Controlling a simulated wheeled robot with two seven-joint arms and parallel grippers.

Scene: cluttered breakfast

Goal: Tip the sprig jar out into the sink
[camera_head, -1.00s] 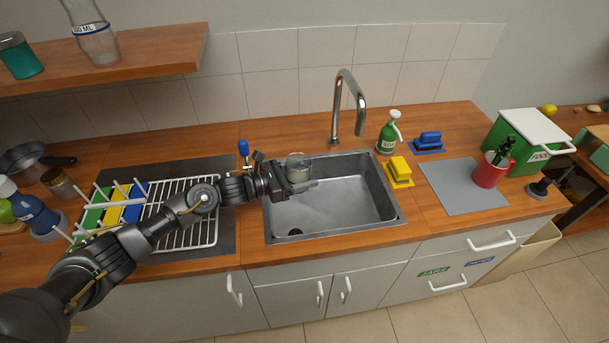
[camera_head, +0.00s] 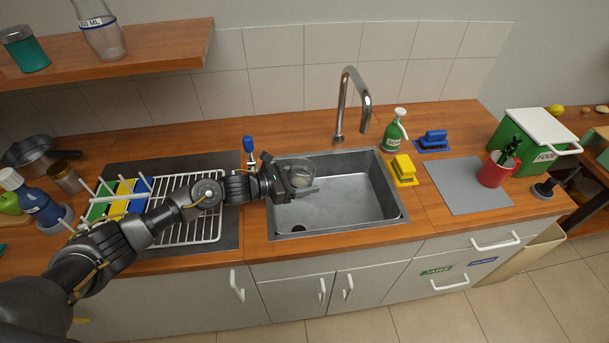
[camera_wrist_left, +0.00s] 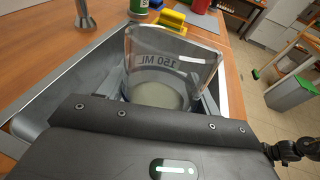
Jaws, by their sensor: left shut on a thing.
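A clear glass jar (camera_head: 301,171) with pale, cloudy contents is held over the left part of the metal sink (camera_head: 345,218). It looks tilted. In the left wrist view the jar (camera_wrist_left: 172,62) carries a "150 ML" mark, and the pale contents lie low in it. No sprig shows in it. My left gripper (camera_head: 302,191) is shut on the jar, with a finger on each side; the lower part of the jar is partly hidden. My right gripper does not show in the head view.
The tap (camera_head: 345,105) rises behind the sink. A blue-handled brush (camera_head: 249,146) stands behind my left wrist, by the dish rack (camera_head: 205,225). A soap bottle (camera_head: 394,135) and a yellow sponge (camera_head: 403,168) stand right of the sink. A red mug (camera_head: 495,172) holds green sprigs.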

